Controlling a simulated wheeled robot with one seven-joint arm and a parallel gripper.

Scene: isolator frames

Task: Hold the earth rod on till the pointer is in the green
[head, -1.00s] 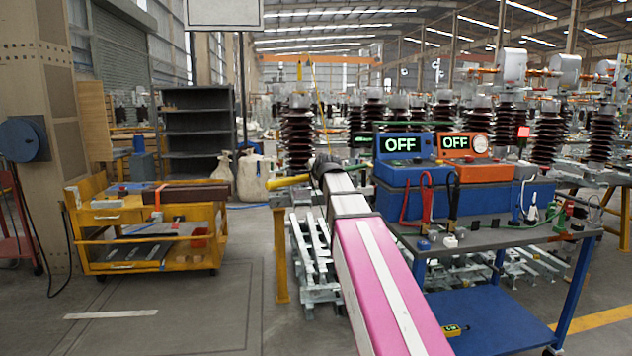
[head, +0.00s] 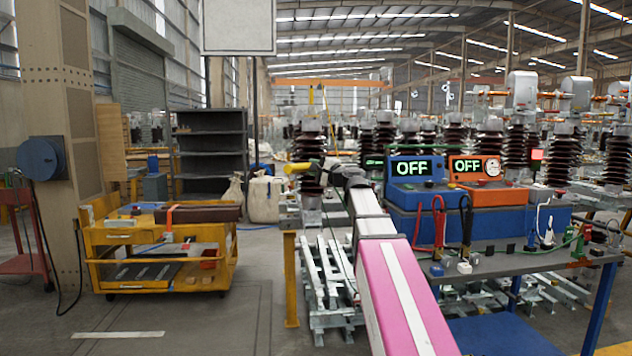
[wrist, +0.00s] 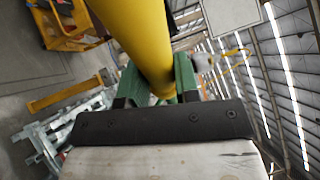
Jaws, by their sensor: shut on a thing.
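My gripper (head: 328,168) is shut on the yellow earth rod (head: 298,168). In the wrist view the green fingers of my gripper (wrist: 158,82) close on both sides of the thick yellow rod (wrist: 138,35), which runs up out of the frame. The rod's far tip is not visible in the wrist view, and I cannot tell whether it touches anything. A small round white dial (head: 492,168) sits on the orange unit (head: 468,168) at the right. Its pointer and any green zone are too small to read. The orange unit's display reads OFF.
A blue unit (head: 416,170) also reading OFF stands left of the orange one on the bench (head: 500,245), with red and black leads. Tall brown insulators (head: 308,155) stand behind my gripper. A yellow trolley (head: 160,250) stands left, with clear floor before it.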

